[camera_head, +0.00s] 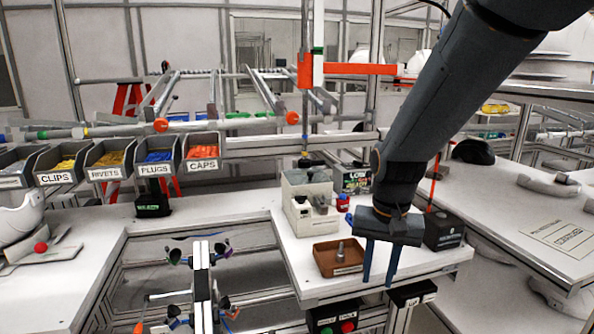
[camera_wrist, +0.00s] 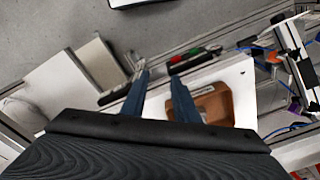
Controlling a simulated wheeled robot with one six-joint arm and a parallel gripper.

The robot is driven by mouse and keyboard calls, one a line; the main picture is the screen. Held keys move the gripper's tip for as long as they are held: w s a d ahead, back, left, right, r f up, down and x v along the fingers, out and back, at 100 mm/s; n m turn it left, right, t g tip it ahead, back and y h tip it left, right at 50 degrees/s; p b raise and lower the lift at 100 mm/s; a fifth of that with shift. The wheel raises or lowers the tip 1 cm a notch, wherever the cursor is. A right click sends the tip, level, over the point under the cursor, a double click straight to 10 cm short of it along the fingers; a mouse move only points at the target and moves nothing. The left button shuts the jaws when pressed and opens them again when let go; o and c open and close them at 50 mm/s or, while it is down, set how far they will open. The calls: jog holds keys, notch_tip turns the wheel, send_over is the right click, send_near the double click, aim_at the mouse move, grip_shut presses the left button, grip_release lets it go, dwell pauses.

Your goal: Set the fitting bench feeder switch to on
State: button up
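My gripper (camera_head: 380,277) hangs fingers-down in front of the bench's front right corner, its two blue fingers apart with nothing between them. In the wrist view the fingers (camera_wrist: 160,78) point toward the bench edge. Under the front edge of the white bench (camera_head: 440,262) is a black control box (camera_head: 333,317) with a green and a red button; it also shows in the wrist view (camera_wrist: 193,61). A second dark box (camera_head: 411,293) sits to its right, below my gripper, with its face only partly visible. I cannot read which one is the feeder switch or its state.
A brown tray (camera_head: 325,262) with a metal part stands on the bench beside my gripper. A beige machine (camera_head: 297,204) stands behind it, and a black box (camera_head: 443,240) is to the right. Labelled bins (camera_head: 201,164) line the back left. Grey floor (camera_wrist: 55,30) is open in front.

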jog(key=shift+m, duration=0.6)
jog(key=w+r, duration=0.1)
jog(key=w+a+r+p, duration=0.1)
jog(key=r, duration=0.1)
jog(key=w+r+p, duration=0.1)
jog(key=w+r, duration=0.1)
jog(key=shift+a, duration=0.35)
jog(key=w+a+r+m+p, duration=0.1)
jog(key=w+a+r+m, duration=0.25)
jog(key=w, duration=0.45)
jog(key=m+p, duration=0.3)
jog(key=m, duration=0.3)
send_near(301, 196)
jog(key=shift+w+d+f+g, duration=0.1)
jog(key=shift+w+g, duration=0.3)
jog(key=shift+m, duration=0.25)
jog(key=shift+f+p, duration=0.3)
jog(key=shift+f, duration=0.05)
jog(key=shift+f+p, duration=1.3)
jog(key=shift+f, duration=2.15)
grip_shut()
